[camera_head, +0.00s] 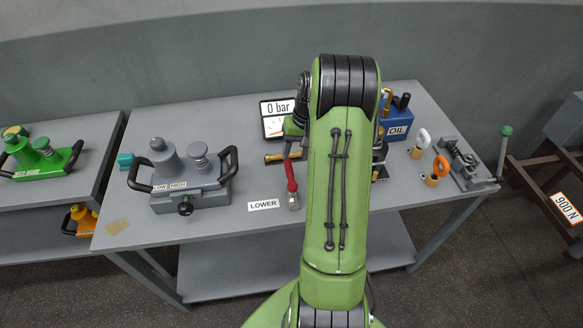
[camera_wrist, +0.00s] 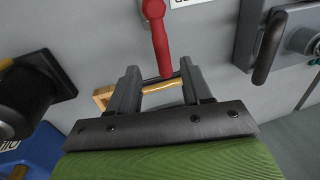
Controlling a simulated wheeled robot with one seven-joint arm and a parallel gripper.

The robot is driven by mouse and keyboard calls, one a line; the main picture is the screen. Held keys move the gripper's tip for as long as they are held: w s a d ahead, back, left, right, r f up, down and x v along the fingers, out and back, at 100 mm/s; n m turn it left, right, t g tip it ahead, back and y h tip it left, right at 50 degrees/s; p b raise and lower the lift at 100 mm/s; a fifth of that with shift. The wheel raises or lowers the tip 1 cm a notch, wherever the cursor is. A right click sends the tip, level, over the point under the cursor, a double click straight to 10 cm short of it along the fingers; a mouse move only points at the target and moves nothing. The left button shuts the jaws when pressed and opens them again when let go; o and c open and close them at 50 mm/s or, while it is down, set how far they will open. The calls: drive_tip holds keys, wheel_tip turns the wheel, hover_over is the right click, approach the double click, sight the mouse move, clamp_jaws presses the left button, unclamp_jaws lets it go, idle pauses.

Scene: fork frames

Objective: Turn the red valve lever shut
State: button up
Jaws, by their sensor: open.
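My gripper (camera_wrist: 160,68) is open, one finger on each side of the lever's end, and I see no clear contact. A brass rod (camera_wrist: 163,86) shows behind the fingers.
A grey hand pump (camera_head: 190,195) with black handles stands to the left. A 0 bar gauge (camera_head: 277,118) is behind the lever. A blue OIL can (camera_head: 397,127), orange and white ring fittings and a green-knobbed lever (camera_head: 505,132) are to the right.

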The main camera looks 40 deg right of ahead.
sight(290, 169)
drive_tip(key=f, duration=0.4)
drive_tip(key=a+f, duration=0.1)
drive_tip(key=f, duration=0.1)
drive_tip(key=shift+w+a+f, duration=0.1)
drive_tip(key=shift+w+f, duration=0.05)
drive_tip(key=shift+w, duration=0.25)
clamp_jaws()
